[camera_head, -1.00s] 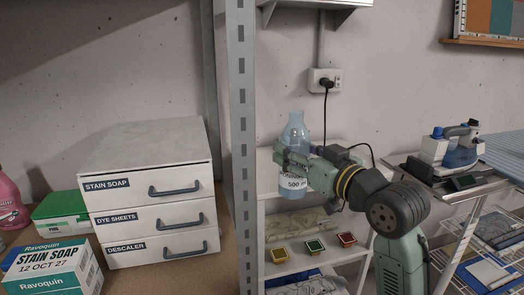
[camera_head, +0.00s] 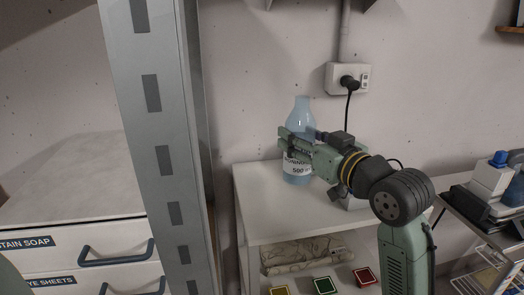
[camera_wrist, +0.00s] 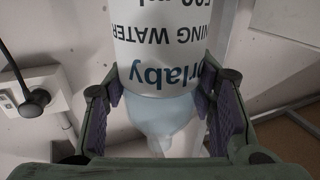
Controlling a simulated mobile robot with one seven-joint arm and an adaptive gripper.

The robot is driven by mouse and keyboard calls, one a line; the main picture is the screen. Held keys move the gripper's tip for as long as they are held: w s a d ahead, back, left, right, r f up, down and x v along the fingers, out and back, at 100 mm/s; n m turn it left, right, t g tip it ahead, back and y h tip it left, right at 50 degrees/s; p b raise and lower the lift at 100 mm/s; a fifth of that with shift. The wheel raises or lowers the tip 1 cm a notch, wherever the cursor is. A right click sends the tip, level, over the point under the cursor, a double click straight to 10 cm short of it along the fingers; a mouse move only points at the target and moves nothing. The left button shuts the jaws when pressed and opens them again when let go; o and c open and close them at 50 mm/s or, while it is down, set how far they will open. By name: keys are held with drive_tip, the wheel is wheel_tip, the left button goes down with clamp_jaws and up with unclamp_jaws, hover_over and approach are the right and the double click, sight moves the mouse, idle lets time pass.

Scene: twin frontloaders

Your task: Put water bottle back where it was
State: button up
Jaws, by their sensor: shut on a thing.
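The water bottle (camera_head: 302,115) is pale blue and translucent with a white label reading "500 ml". It is upright at the white shelf unit's top (camera_head: 262,205); I cannot tell whether its base touches the surface. My gripper (camera_head: 290,146) is shut on the bottle around its middle, coming from the right. In the wrist view the bottle (camera_wrist: 165,108) appears upside down between the two purple-padded fingers (camera_wrist: 160,115). The fingers hide part of the label in the head view.
A grey metal post (camera_head: 160,130) stands close on the left, beside a white drawer box (camera_head: 85,190). A wall socket with a plug (camera_head: 348,80) is behind. Small coloured boxes (camera_head: 324,286) sit on the shelf below. An iron (camera_head: 495,178) stands on a trolley at right.

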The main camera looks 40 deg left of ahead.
sight(287, 156)
drive_tip(key=w+a+f+p, duration=0.1)
drive_tip(key=a+f+p, duration=0.1)
drive_tip(key=a, duration=0.5)
drive_tip(key=w+a+f+p, duration=0.2)
drive_tip(key=a, duration=0.4)
drive_tip(key=shift+w+a+f+p, duration=0.25)
drive_tip(key=shift+a+f+p, duration=0.1)
drive_tip(key=shift+f+p, duration=0.05)
drive_tip(key=shift+f, duration=0.2)
drive_tip(key=o, duration=1.6)
drive_tip(key=shift+c, duration=0.2)
drive_tip(key=b+v, duration=0.3)
drive_tip(key=v, duration=0.9)
drive_tip(key=shift+r+b, duration=0.15)
drive_tip(key=shift+b, duration=0.2)
